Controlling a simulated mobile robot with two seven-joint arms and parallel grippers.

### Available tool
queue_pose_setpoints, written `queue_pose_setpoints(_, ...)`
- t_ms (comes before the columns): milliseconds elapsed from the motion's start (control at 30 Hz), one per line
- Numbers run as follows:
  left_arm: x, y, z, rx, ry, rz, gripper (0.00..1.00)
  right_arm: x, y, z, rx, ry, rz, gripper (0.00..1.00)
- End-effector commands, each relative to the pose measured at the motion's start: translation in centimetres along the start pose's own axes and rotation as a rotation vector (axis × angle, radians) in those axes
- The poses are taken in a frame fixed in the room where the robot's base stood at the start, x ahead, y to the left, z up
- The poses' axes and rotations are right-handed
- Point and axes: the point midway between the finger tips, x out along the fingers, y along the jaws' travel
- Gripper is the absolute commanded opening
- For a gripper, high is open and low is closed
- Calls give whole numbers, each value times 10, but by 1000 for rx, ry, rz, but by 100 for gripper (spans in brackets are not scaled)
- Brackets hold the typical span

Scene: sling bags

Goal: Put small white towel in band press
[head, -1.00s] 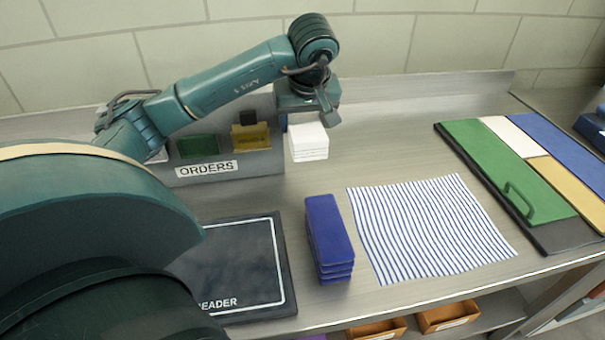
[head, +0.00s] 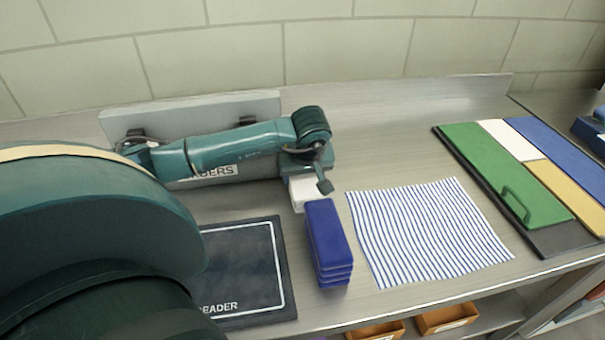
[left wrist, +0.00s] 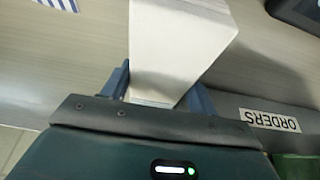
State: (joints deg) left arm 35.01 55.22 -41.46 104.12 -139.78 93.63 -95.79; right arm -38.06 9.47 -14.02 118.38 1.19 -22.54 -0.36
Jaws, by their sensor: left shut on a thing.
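My left gripper (head: 310,180) is shut on a small white towel (head: 297,193), a folded white block. In the left wrist view the towel (left wrist: 178,45) sits between the two blue fingers of the gripper (left wrist: 160,88). In the head view the towel is low over the counter, just behind a stack of folded blue towels (head: 327,240). I cannot tell whether it touches the counter or the stack. My right gripper is not in view. Nothing I can surely name as the band press shows.
A striped cloth (head: 428,230) lies flat right of the blue stack. A dark reader pad (head: 240,265) lies left of it. The ORDERS rack (head: 212,172) stands behind my left arm. A board with coloured panels and a green handle (head: 518,202) lies at the right.

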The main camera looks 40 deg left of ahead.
Motion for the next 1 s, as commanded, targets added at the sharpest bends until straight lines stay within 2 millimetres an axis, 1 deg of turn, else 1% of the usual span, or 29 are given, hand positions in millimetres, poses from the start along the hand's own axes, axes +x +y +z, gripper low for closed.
queue_pose_setpoints(167,3,0,1,0,1,0,34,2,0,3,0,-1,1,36)
queue_pose_setpoints(200,3,0,1,0,0,-1,60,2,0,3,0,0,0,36)
queue_pose_setpoints(467,2,0,1,0,0,-1,81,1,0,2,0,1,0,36)
queue_pose_setpoints(667,2,0,1,0,0,-1,81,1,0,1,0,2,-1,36)
queue_pose_setpoints(800,-4,0,-1,0,1,0,81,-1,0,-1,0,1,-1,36)
queue_pose_setpoints(867,-11,0,-1,-1,2,1,81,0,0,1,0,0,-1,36)
queue_pose_setpoints(967,-30,0,-1,1,3,3,81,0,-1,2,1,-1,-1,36)
queue_pose_setpoints(1000,-39,1,-2,0,5,4,81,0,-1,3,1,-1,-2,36)
